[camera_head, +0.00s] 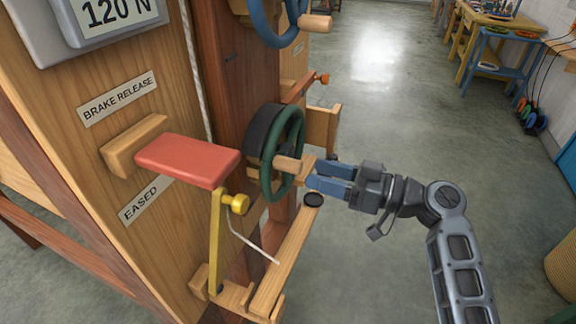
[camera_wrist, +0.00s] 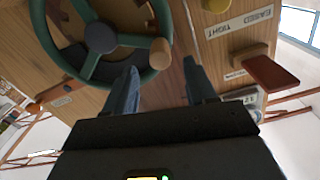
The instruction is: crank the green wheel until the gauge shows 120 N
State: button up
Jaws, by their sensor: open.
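The green wheel (camera_head: 294,130) stands on the side of the wooden post, and its wooden crank knob (camera_head: 288,164) points outward. In the wrist view the green wheel (camera_wrist: 165,22) fills the upper left, with the knob (camera_wrist: 160,52) at its rim. My gripper (camera_head: 316,177) is open beside the knob, its blue fingers toward the wheel. In the wrist view my gripper (camera_wrist: 160,75) has its fingers apart, with the knob beyond the gap between the tips, not held. The gauge (camera_head: 116,10), cut off at the top, reads 120 N.
A red brake paddle (camera_head: 188,160) sticks out left of the wheel, between labels reading BRAKE RELEASE and EASED. A blue wheel (camera_head: 272,30) is above. A yellow lever (camera_head: 217,240) and wooden rail (camera_head: 285,262) lie below. Open floor (camera_head: 400,100) extends to the right.

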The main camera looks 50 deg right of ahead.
aim_at(301, 168)
jog(key=p+x, duration=0.1)
jog(key=x, duration=0.5)
jog(key=shift+w+r, duration=0.1)
jog(key=shift+w, duration=0.15)
jog(key=shift+w+a+p, duration=0.25)
jog(key=shift+w+p, duration=0.1)
jog(key=shift+w, duration=0.3)
jog(key=shift+c, duration=0.4)
grip_shut()
